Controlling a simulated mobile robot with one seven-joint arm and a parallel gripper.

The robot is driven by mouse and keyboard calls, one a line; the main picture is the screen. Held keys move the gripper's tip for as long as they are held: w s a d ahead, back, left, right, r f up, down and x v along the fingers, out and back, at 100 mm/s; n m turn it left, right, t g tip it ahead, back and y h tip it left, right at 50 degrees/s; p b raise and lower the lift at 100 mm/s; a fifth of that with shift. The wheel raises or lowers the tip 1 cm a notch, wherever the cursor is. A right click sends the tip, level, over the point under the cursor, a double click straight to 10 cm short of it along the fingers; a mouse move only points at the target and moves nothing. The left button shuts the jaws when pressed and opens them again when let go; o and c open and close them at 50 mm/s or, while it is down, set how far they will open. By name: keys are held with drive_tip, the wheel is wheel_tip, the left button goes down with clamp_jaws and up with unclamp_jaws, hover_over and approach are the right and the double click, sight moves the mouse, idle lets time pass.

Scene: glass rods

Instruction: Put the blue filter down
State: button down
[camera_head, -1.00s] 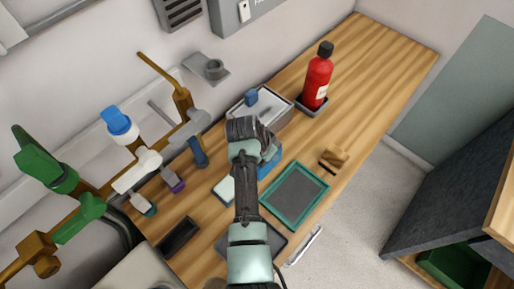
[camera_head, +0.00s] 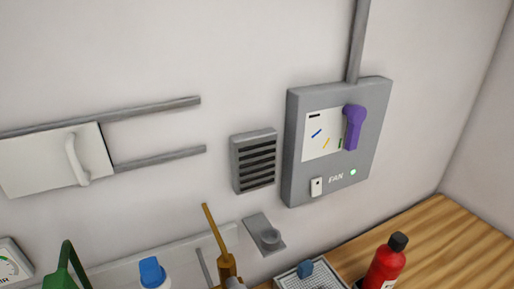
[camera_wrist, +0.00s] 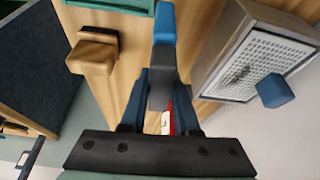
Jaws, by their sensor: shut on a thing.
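Any contact with the bench cannot be told. The head view looks up at the wall and does not show my gripper or the held piece.
A grey box with a white perforated top (camera_wrist: 258,64) and blue knob (camera_wrist: 275,90) stands right of my gripper. A red bottle (camera_head: 384,265) stands on the bench (camera_head: 440,240). A purple-handled fan box (camera_head: 338,140) hangs on the wall.

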drive_tip(key=s+a+r+n+y, duration=0.1)
drive_tip(key=s+a+n, duration=0.1)
drive_tip(key=a+n, duration=0.2)
drive_tip(key=s+a+r+n+t+y, duration=0.1)
drive_tip(key=s+a+r+n, duration=0.1)
drive_tip(key=a, duration=0.9)
drive_tip(key=s+a+r+n+t+y, duration=0.1)
drive_tip(key=s+a+n, duration=0.3)
drive_tip(key=a+n, duration=0.2)
drive_tip(key=shift+a+r+y, duration=0.4)
drive_tip(key=shift+a, duration=0.5)
drive_tip(key=shift+r, duration=0.1)
